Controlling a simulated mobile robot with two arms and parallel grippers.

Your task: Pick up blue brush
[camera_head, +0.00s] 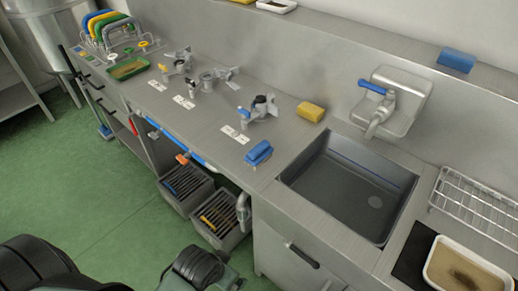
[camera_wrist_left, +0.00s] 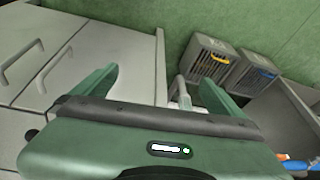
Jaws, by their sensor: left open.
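A blue brush-like item (camera_head: 258,152) lies on the steel counter (camera_head: 222,118), just left of the sink in the head view. Its fine detail is too small to make out. My left gripper (camera_wrist_left: 158,82) shows in the wrist view with its two green fingers wide apart and nothing between them. It faces the cabinet fronts and slotted bins, and the blue item is not in that view. In the head view dark and green parts of my arm show at the bottom edge, away from the counter top. My right gripper is not in view.
The sink (camera_head: 350,190) has a wall tap (camera_head: 377,105). A yellow sponge (camera_head: 311,111) lies behind the blue item. A blue block (camera_head: 456,60) sits on the ledge. Slotted bins (camera_head: 187,187) stand below the counter. A wire rack (camera_head: 475,200) is at right. Green floor is free at left.

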